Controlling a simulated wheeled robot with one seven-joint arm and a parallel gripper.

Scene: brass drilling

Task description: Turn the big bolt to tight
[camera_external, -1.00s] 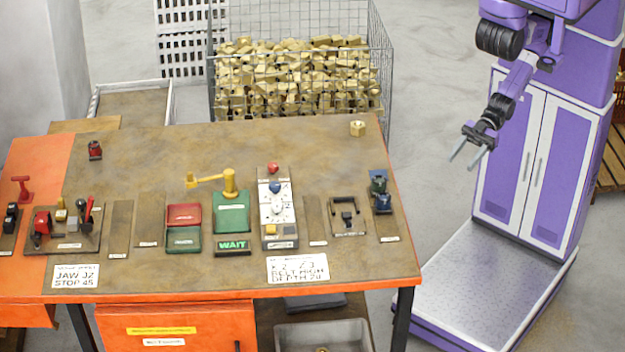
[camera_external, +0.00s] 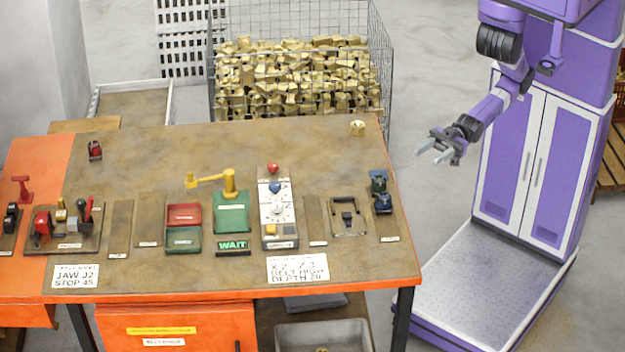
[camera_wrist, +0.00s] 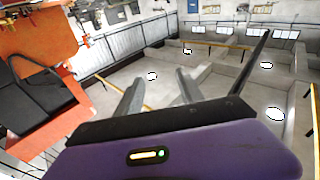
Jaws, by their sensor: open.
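My gripper (camera_external: 430,155) is open and empty in the external view. It is in the air to the right of the bench (camera_external: 130,170), apart from everything on it, with its fingers pointing left. In the wrist view its two fingers (camera_wrist: 158,78) are spread with nothing between them. I cannot pick out the big bolt with certainty in either view. A brass hexagonal piece (camera_external: 357,128) sits at the back right corner of the bench. A yellow piece with a lever arm (camera_external: 229,184) stands on a green block near the middle.
A panel with dials (camera_external: 277,210) and a WAIT sign (camera_external: 232,246) are on the bench. A wire cage of brass parts (camera_external: 374,75) is behind. The back middle of the bench top is clear.

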